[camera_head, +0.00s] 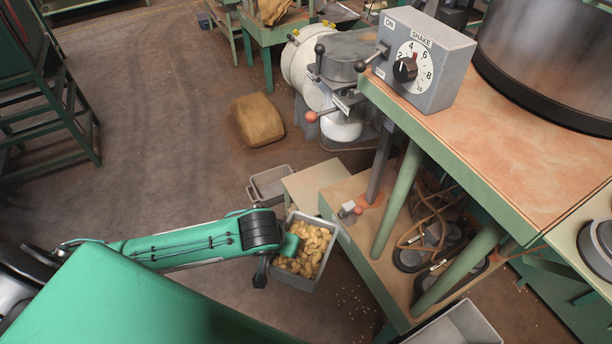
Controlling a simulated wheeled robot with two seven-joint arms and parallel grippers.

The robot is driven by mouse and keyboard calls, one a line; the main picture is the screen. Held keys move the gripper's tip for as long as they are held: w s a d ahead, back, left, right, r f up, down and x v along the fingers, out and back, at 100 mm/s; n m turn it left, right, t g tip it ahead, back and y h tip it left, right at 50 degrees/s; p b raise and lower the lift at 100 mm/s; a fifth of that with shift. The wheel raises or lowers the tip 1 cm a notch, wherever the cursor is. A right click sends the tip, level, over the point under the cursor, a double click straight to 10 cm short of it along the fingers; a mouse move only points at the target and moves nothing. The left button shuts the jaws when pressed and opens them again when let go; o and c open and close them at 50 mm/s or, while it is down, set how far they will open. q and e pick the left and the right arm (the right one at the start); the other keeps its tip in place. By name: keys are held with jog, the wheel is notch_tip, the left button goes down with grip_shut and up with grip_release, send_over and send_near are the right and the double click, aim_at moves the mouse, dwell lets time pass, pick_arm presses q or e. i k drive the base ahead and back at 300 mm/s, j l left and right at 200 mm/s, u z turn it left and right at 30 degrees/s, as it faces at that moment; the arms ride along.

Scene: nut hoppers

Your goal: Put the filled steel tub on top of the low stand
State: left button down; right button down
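The filled steel tub (325,262) is a grey open box heaped with pale tan nuts. It is low in the middle of the view, just in front of a low stand (312,184) with a pale flat top. I see nothing standing on that top. My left gripper (277,259) is at the tub's left wall, with a green part over the rim and a dark part outside it. I cannot tell whether the fingers are closed on the wall, or whether the tub is clear of the floor. My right gripper is out of view.
An empty grey tub (268,186) lies behind the low stand's left side. A bench with a shake dial box (424,59) and hoses fills the right. A brown sack (257,120) lies on the floor. Another grey tub (462,326) is at the bottom.

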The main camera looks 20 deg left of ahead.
aim_at(323, 186)
jog(key=i+j, duration=0.1)
jog(key=j, duration=0.35)
jog(key=i+j, duration=0.1)
jog(key=j, duration=0.4)
jog(key=i+j, duration=0.1)
jog(key=j, duration=0.35)
jog(key=i+j, duration=0.15)
jog(key=j, duration=0.3)
jog(key=j+z, duration=0.7)
jog(key=j, duration=0.25)
jog(key=z, duration=0.5)
